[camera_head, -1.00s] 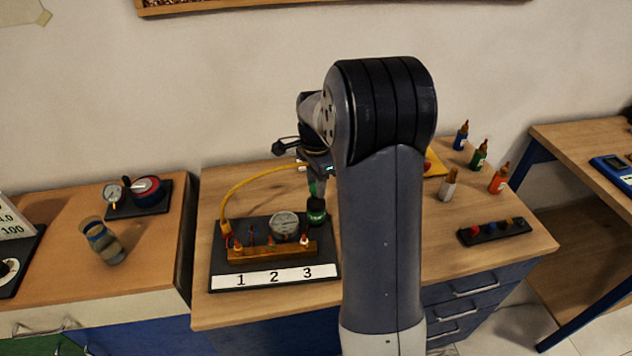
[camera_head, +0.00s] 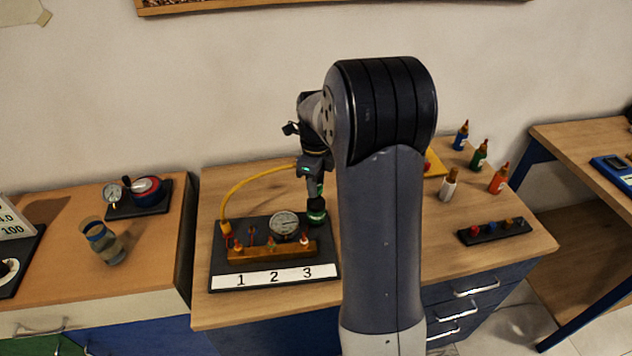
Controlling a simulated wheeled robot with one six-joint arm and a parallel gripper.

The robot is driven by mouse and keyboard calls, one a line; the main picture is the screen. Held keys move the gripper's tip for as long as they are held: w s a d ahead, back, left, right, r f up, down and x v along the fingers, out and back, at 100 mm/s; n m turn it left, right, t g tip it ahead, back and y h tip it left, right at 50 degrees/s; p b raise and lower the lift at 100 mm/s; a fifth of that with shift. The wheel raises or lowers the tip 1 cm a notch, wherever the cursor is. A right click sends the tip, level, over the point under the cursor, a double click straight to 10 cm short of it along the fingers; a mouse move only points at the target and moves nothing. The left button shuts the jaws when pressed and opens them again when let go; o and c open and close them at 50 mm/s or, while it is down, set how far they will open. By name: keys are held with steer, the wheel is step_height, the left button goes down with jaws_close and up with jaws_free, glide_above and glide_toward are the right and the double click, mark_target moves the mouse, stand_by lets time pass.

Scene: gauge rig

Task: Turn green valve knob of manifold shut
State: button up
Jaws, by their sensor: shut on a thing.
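A round gauge (camera_head: 284,224) stands behind the block. The green valve knob (camera_head: 316,215) is at the board's right side, behind position 3, a dark round piece with a green band. My gripper (camera_head: 316,199) points down from above and is shut on the green knob. The fingertips are small here and partly merge with the knob. My arm hides the area just to the right.
A yellow hose (camera_head: 250,184) arcs from the manifold's left end up toward my wrist. Several bottles, such as the orange one (camera_head: 499,179), and a black rack (camera_head: 494,231) stand to the right. A glass jar (camera_head: 102,242) and a red device (camera_head: 147,190) are on the left bench.

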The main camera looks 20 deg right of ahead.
steer(key=shift+m, duration=1.3)
steer(key=o, duration=1)
steer(key=shift+c, duration=0.2)
steer(key=shift+r, duration=0.15)
step_height(320, 180, up, 11)
steer(key=b, duration=0.1)
steer(key=shift+f, duration=0.2)
step_height(320, 180, down, 11)
steer(key=shift+r+p, duration=0.1)
steer(key=shift+p, duration=0.4)
